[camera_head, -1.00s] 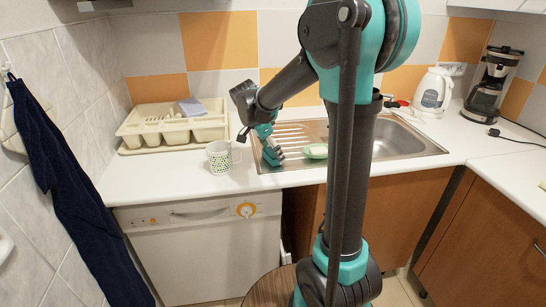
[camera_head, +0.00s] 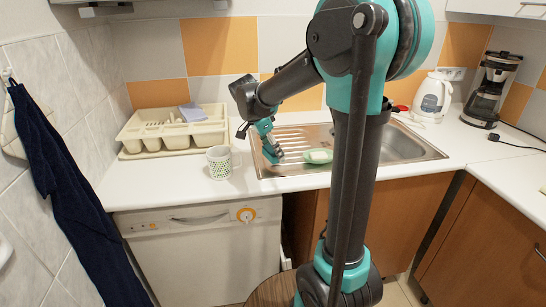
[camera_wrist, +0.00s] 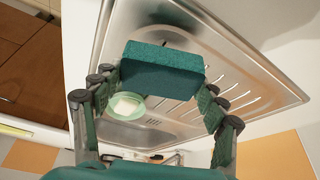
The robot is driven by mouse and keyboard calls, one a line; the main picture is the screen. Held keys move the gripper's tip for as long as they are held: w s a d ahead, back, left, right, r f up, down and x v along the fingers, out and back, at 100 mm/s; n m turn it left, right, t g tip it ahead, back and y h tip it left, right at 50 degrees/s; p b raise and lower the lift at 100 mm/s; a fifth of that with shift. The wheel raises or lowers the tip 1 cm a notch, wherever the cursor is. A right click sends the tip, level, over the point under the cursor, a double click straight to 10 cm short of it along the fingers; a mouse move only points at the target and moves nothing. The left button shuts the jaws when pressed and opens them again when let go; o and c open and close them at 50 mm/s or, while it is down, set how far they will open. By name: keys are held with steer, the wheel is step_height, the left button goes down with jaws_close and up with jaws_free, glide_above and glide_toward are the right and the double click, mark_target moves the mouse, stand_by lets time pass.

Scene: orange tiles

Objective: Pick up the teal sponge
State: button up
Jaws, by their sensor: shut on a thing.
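The teal sponge (camera_wrist: 162,70) is a block held crosswise between the fingers of my gripper (camera_wrist: 160,88) in the wrist view. The fingers press on its two ends, and the gripper is shut on it. In the head view my gripper (camera_head: 272,150) is over the left part of the sink's ribbed drainboard (camera_head: 296,136). The sponge is hard to tell from the teal fingers there. The gap between sponge and drainboard cannot be judged clearly.
A green soap dish (camera_head: 318,156) lies on the drainboard right of my gripper. A dotted mug (camera_head: 219,163) stands close on its left. A cream cutlery tray (camera_head: 150,147) is behind left. A kettle (camera_head: 432,97) and coffee maker (camera_head: 492,90) stand far right.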

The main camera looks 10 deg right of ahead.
step_height(320, 180, up, 17)
stand_by(0.4)
